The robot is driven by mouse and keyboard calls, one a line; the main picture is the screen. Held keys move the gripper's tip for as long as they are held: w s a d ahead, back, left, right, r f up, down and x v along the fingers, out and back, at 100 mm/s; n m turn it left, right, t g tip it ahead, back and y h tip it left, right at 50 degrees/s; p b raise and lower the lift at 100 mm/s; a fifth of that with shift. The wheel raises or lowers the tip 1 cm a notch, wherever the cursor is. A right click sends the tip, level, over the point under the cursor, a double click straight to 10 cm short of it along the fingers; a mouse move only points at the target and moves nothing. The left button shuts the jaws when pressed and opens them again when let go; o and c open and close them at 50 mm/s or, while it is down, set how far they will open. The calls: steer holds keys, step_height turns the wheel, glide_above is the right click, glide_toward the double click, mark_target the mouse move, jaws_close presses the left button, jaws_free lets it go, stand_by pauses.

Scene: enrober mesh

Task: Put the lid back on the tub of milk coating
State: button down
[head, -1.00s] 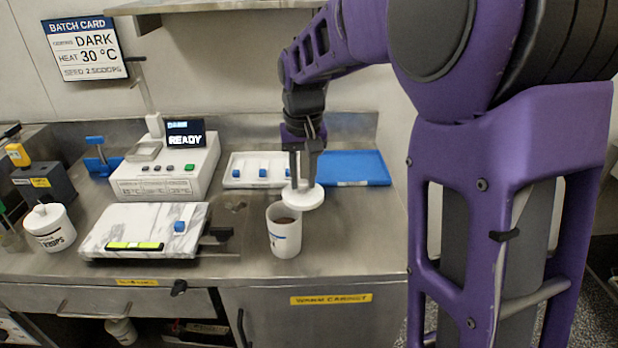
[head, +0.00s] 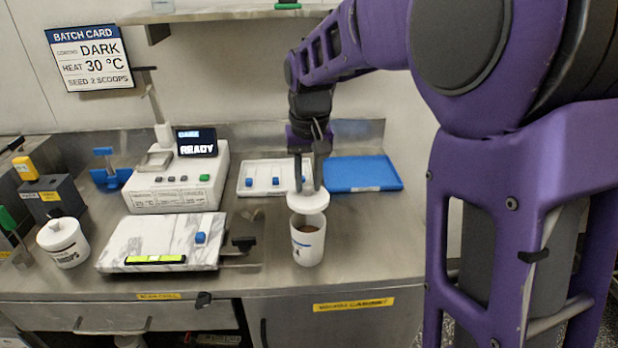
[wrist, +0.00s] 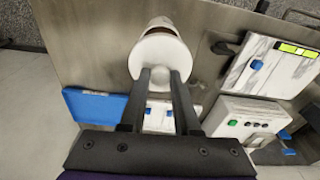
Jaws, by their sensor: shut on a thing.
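A white round lid (head: 308,202) hangs level from my gripper (head: 307,186), which is shut on the knob on its top. The lid also shows in the wrist view (wrist: 158,57), with the knob between the fingertips (wrist: 160,72). The white tub (head: 307,246) stands upright and uncovered on the steel counter, with brown contents and a blue mark on its front. In the head view the lid overlaps the tub's back rim; whether they touch I cannot tell. In the wrist view part of the tub (wrist: 160,22) shows beyond the lid.
A marble slab (head: 125,245) with a blue piece lies left of the tub. Behind stand a white machine (head: 175,200) reading READY, a white tray (head: 245,188) and a blue tray (head: 365,175). A lidded white pot (head: 64,250) stands far left. The counter right of the tub is clear.

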mark_target(308, 196)
steer(key=shift+f+b, duration=1.65)
steer(key=shift+f, duration=1.35)
steer(key=shift+f, duration=0.15)
stand_by(0.4)
steer(key=shift+c, duration=0.4)
jaws_free()
steer(key=shift+p, duration=0.3)
steer(key=shift+r+p, duration=1)
steer(key=shift+r, duration=0.3)
steer(key=shift+r+p, duration=0.35)
steer(key=shift+r, duration=1.85)
